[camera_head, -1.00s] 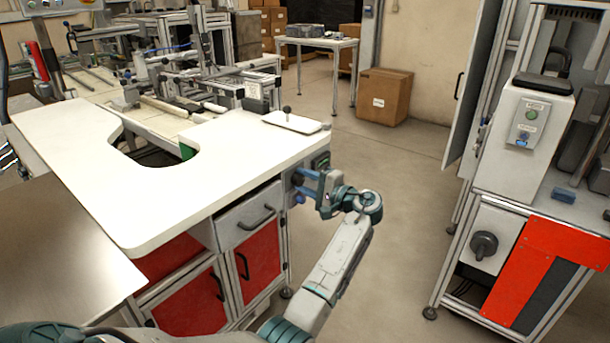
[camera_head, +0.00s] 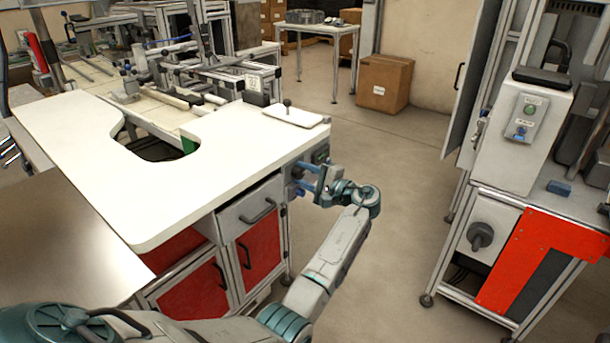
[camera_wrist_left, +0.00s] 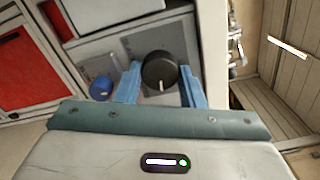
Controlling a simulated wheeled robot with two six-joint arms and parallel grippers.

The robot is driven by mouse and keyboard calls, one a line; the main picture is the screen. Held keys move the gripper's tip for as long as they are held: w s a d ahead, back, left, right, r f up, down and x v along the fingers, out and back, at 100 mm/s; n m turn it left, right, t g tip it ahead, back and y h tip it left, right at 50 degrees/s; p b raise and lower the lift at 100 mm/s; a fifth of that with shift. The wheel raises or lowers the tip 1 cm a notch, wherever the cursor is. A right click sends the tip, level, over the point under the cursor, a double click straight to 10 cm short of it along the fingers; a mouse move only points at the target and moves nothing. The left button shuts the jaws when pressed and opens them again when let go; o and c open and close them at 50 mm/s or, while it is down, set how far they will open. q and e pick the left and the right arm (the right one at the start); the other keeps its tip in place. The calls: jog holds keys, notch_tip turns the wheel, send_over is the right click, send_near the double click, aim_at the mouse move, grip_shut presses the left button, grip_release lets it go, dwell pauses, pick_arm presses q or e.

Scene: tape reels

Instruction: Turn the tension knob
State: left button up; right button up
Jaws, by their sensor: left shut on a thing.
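In the left wrist view, a round black knob (camera_wrist_left: 160,70) with a white mark near the bottom of its face sits on a grey panel (camera_wrist_left: 128,42). My left gripper (camera_wrist_left: 162,80) has its two blue fingers on either side of the knob, shut on it. In the head view, the same gripper (camera_head: 307,180) is at the end panel under the white worktop (camera_head: 225,165); the knob is too small to make out clearly there. My right gripper is not in view.
A smaller blue knob (camera_wrist_left: 101,88) is left of the black one in the wrist view. Red-fronted cabinet doors (camera_head: 258,250) stand under the worktop. A machine with an orange-red panel (camera_head: 535,255) stands at the right. The floor (camera_head: 395,190) between is clear.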

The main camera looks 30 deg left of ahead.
pick_arm(q)
jog(key=o, duration=1)
jog(key=shift+d, duration=0.35)
jog(key=d, duration=0.3)
jog(key=d+b, duration=0.1)
jog(key=d, duration=0.2)
jog(key=s+d, duration=0.1)
jog(key=d, duration=0.3)
jog(key=shift+b, duration=0.3)
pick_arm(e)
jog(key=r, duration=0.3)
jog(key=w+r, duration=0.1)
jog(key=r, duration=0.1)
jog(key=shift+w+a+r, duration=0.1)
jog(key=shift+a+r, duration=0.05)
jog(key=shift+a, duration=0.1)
pick_arm(q)
jog(key=shift+w, duration=0.1)
